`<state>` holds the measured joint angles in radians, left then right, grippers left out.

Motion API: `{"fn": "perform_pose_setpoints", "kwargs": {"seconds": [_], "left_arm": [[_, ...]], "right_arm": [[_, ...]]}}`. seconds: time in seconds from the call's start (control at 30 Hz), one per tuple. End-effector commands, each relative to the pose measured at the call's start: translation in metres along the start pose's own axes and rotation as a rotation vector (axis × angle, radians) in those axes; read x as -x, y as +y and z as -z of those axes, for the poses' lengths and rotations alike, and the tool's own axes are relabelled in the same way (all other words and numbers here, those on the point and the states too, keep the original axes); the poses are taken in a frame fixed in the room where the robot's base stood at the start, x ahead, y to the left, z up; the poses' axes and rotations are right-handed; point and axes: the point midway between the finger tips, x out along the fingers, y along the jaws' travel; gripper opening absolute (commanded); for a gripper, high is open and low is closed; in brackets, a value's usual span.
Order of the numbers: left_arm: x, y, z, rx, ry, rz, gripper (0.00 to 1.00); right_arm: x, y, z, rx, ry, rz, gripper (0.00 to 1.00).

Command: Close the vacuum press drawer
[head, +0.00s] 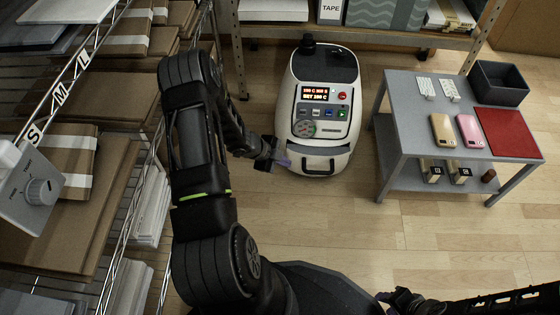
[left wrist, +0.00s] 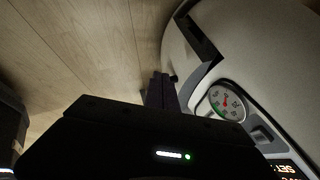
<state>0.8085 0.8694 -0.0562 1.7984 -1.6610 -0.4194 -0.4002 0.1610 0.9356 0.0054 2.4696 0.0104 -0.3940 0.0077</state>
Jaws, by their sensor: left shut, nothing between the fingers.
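The white vacuum press (head: 322,108) stands on the floor in the middle of the head view, with a lit display and a round gauge on its front. Its drawer (head: 318,163) is the low front part with a dark handle; how far it stands out is hard to tell. My left gripper (head: 285,162) is shut and empty at the drawer's left front corner. In the left wrist view my left gripper's fingers (left wrist: 161,90) are close to the white front beside the dark handle (left wrist: 197,42); contact is unclear. My right gripper (head: 388,298) is at the bottom edge, its fingers too small to read.
A grey table (head: 407,125) stands right of the press, with phone cases, a red sheet (head: 508,132) and a dark bin (head: 499,82). A shelf with cardboard boxes (head: 90,190) fills the left side. The wooden floor in front of the press is clear.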

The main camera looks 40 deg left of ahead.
Motion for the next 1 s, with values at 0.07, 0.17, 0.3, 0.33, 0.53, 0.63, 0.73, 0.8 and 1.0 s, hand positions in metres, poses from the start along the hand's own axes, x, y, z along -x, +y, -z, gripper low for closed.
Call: {"fn": "perform_pose_setpoints", "kwargs": {"seconds": [0.07,0.17,0.3,0.33,0.53,0.63,0.73,0.8,1.0], "left_arm": [[0.027,-0.005,0.0,0.001,-0.006,0.003,0.0],[0.049,-0.004,0.0,0.001,-0.006,0.003,0.0],[0.076,-0.004,0.0,0.001,-0.006,0.003,0.0],[0.081,-0.004,-0.001,0.001,-0.006,0.003,0.0],[0.097,-0.002,-0.002,0.002,-0.005,0.003,0.0],[0.098,-0.001,-0.002,0.002,-0.005,0.003,0.0],[0.098,-0.001,-0.002,0.002,-0.004,0.003,0.0],[0.098,-0.001,-0.002,0.001,-0.005,0.003,0.0],[0.097,0.004,0.006,0.012,0.012,-0.009,0.14]], "right_arm": [[0.017,-0.005,0.001,0.001,-0.001,0.0,0.36],[0.027,-0.009,0.001,0.002,-0.004,0.001,0.36],[0.04,-0.012,-0.001,0.003,-0.013,0.001,0.36],[0.041,-0.013,-0.001,0.003,-0.014,0.001,0.36],[0.048,-0.015,-0.003,0.003,-0.021,0.001,0.36],[0.048,-0.015,-0.003,0.003,-0.022,0.001,0.36],[0.047,-0.014,-0.003,0.003,-0.022,0.001,0.36],[0.047,-0.014,-0.003,0.003,-0.022,0.001,0.36],[0.054,-0.017,-0.003,0.003,-0.022,0.001,0.36]]}}
